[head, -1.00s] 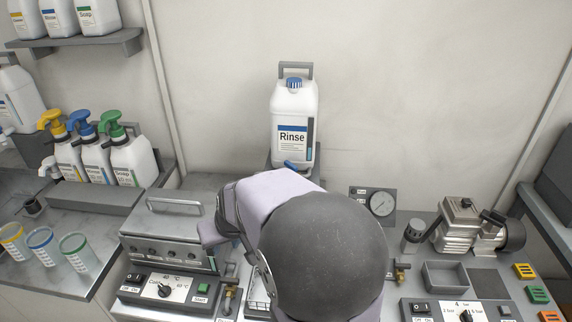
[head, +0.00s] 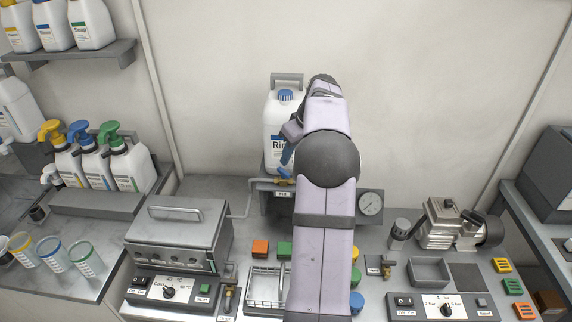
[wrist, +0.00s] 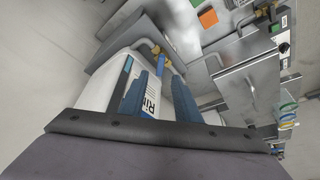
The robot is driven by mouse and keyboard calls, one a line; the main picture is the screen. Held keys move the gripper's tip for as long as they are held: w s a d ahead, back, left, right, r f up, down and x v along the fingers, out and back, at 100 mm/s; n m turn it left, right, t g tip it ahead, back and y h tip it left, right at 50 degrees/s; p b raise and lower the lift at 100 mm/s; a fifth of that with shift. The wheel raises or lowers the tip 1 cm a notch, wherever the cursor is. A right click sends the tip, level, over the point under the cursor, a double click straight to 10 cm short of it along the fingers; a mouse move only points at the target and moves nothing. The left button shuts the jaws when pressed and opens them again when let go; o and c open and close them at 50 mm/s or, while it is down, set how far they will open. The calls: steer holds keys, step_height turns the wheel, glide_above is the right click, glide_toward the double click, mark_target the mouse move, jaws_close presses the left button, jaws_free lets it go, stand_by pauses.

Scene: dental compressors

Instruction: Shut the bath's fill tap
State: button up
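The fill tap (head: 284,175) is a brass valve with a blue lever, below the Rinse canister (head: 276,115) on the wall side. A pipe runs from it left to the bath (head: 182,230), a metal box with a shut lid. In the wrist view the tap's brass body (wrist: 153,49) and blue lever (wrist: 163,67) show just beyond my fingertips. My gripper (wrist: 164,76) has its two blue fingers apart, with the lever near or between their tips; contact cannot be told. In the head view my arm partly hides the gripper (head: 287,152).
The Rinse canister stands very close to my fingers. A gauge (head: 370,203) is right of my arm. A brass drain tap (head: 228,298) stands at the bath's front right.

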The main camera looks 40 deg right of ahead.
mark_target(284, 171)
steer(key=shift+p+x, duration=1.5)
steer(key=shift+x, duration=2.2)
jaws_close()
